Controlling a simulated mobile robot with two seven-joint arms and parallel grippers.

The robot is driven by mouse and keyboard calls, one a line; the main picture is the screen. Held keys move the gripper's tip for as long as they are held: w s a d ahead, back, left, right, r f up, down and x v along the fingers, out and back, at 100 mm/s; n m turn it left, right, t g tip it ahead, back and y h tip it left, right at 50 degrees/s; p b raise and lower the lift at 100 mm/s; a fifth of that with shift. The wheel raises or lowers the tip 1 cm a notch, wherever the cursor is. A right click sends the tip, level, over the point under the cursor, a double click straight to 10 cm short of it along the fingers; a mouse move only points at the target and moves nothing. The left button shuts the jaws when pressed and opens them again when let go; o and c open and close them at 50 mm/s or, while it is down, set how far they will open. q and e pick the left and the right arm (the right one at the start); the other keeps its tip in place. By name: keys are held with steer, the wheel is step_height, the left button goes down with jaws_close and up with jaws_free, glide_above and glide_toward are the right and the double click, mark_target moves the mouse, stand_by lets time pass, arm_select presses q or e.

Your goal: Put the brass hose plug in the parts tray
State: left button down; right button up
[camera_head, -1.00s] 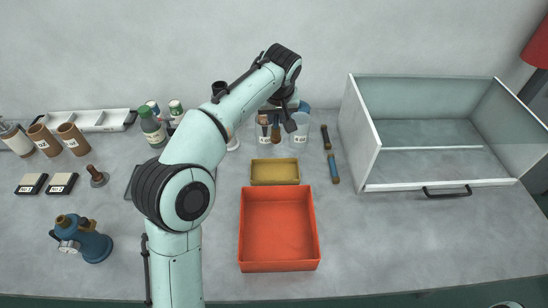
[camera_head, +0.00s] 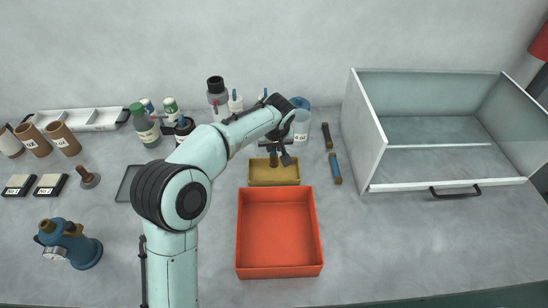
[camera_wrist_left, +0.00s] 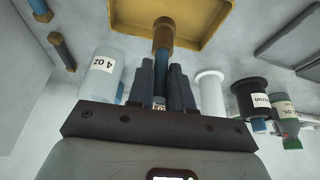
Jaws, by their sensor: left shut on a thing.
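My left gripper (camera_head: 281,152) is shut on the brass hose plug (camera_head: 274,160), a brown-gold piece. In the left wrist view the plug (camera_wrist_left: 163,36) stands out beyond the dark fingers (camera_wrist_left: 163,78), its far end in front of the yellow tray (camera_wrist_left: 185,42). In the head view the small yellow tray (camera_head: 255,180) lies behind the red bin; I take it as the parts tray. The plug is over or inside its back part; whether it touches the floor cannot be told. My right gripper is not in view.
The empty red bin (camera_head: 278,232) is just in front of the yellow tray. A large open box (camera_head: 420,185) fills the right. Bottles (camera_head: 145,130) stand left.

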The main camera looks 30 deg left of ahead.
mark_target(274, 154)
arm_select(q)
steer(key=shift+f, duration=2.35)
steer(key=shift+f+b, duration=0.15)
steer(key=shift+b, duration=0.15)
steer(key=c, duration=1)
jaws_free()
steer(key=shift+c, duration=0.2)
steer(key=v, duration=1.2)
